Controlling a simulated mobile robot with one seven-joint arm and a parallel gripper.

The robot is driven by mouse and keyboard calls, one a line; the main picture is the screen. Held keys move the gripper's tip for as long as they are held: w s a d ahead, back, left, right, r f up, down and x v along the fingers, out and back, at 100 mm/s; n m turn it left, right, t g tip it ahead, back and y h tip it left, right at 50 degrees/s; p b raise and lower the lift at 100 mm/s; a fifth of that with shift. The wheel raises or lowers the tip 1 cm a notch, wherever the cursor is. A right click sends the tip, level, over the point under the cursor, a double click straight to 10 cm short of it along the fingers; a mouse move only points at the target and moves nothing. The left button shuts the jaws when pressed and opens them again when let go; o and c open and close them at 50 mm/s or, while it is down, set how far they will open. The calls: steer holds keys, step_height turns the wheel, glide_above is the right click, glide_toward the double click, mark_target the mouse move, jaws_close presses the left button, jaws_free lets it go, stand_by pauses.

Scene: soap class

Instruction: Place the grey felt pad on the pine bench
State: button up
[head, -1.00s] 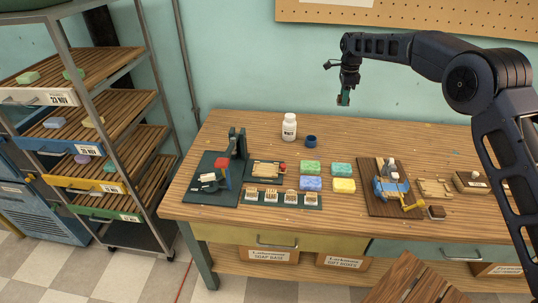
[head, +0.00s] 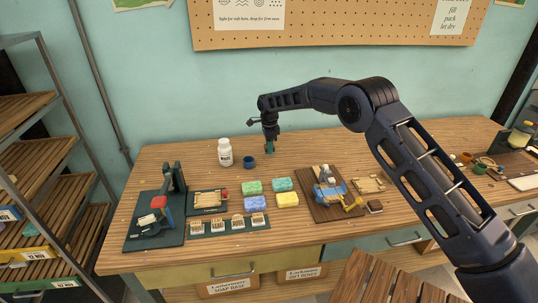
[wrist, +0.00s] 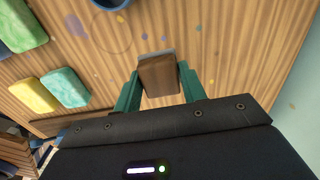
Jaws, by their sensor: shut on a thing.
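My gripper (head: 270,148) has green fingertips and hangs over the back part of the wooden-topped bench (head: 310,238), right of a dark blue cup. In the wrist view my gripper (wrist: 158,82) is shut on a small brown, wood-looking block (wrist: 158,76) with a thin grey strip along its far edge. I cannot tell whether this block with its grey edge is the grey felt pad. No other grey felt pad stands out. Bare bench top shows around the block in the wrist view; the gap beneath it cannot be judged.
A white bottle (head: 225,152) and the dark blue cup (head: 249,162) stand left of my gripper. Green, teal, blue and yellow soap bars (head: 287,200) lie in front. A dark brown board (head: 333,207) with tools lies to the right. A slatted wooden surface (head: 395,280) is in the foreground.

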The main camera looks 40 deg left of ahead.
mark_target(269, 160)
steer(key=shift+f, duration=2.25)
steer(key=shift+f, duration=0.15)
steer(key=o, duration=1)
step_height(269, 160, up, 12)
steer(key=shift+r, duration=0.2)
